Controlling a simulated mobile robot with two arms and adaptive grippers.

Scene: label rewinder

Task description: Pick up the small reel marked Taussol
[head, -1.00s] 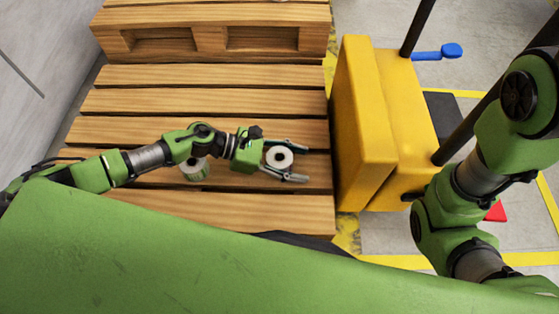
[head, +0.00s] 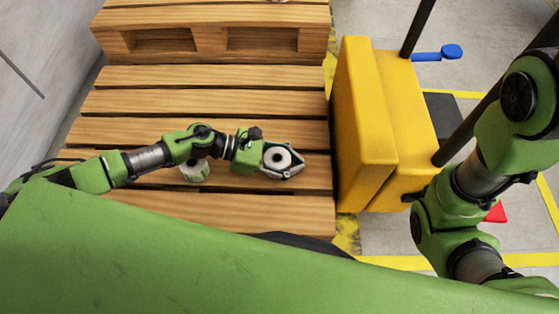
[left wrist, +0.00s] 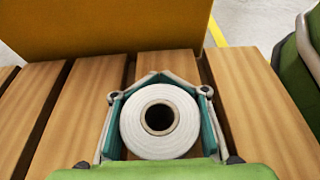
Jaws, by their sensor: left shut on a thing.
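A small white reel (head: 277,158) with a dark core hole stands on the near wooden pallet (head: 200,212). It also shows in the left wrist view (left wrist: 160,122), its round end facing up. My left gripper (head: 297,166) is shut around it, with the fingers along its sides and their tips together beyond it. A second reel (head: 194,171), white with a green label, stands on the pallet to the left, partly hidden under my left arm. I cannot read the name Taussol on either reel. My right gripper is out of view; only my right arm shows.
A yellow block-shaped machine part (head: 375,125) stands just right of the pallet. Another pallet (head: 215,20) lies behind. The pallet's back slats are clear.

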